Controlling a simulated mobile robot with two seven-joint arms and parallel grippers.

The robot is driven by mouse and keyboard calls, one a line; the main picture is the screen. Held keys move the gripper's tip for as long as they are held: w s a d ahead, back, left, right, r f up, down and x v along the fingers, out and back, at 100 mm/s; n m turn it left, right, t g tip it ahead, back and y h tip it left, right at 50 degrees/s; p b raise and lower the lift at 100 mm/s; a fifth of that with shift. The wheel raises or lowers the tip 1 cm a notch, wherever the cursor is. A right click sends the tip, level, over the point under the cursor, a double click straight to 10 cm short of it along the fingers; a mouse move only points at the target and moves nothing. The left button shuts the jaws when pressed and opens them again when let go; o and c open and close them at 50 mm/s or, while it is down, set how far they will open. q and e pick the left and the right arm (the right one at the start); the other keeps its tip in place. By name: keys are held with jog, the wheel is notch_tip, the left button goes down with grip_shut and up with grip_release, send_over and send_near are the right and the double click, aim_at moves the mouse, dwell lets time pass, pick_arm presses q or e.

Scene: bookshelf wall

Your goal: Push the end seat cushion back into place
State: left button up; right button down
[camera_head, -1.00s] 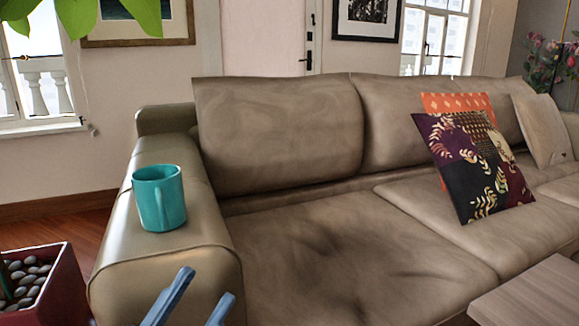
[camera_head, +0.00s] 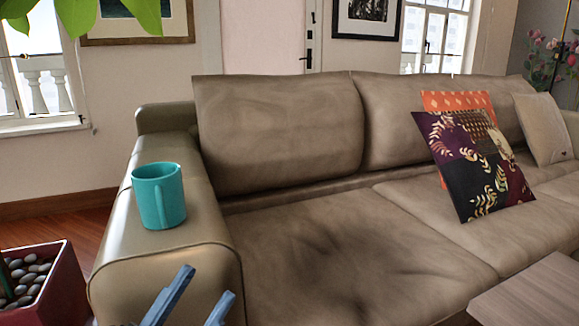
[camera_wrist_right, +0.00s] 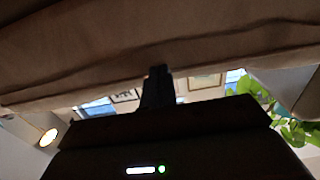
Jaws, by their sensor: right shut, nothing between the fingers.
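The end seat cushion (camera_head: 330,250) is brown, creased leather, beside the near armrest (camera_head: 180,225) of the sofa. A strip of sofa shows between its rear edge and the back cushion (camera_head: 280,135). Its lower front part is cut off by the frame. My left gripper (camera_head: 206,283) is open and empty, its blue fingers low in front of the armrest. In the right wrist view, my right gripper (camera_wrist_right: 158,72) is shut and empty, its tip at a brown sofa surface (camera_wrist_right: 150,40). I cannot tell whether it touches. The right gripper is not visible in the head view.
A teal mug (camera_head: 159,195) stands on the armrest. A wooden table (camera_head: 530,295) is at the lower right. A red planter with pebbles (camera_head: 45,285) is at the lower left. Patterned pillows (camera_head: 475,165) lean on the neighbouring seat (camera_head: 450,215). The end seat's top is clear.

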jog(key=p+v, duration=0.2)
jog(key=v, duration=0.2)
jog(key=shift+p, duration=0.35)
dwell(0.4)
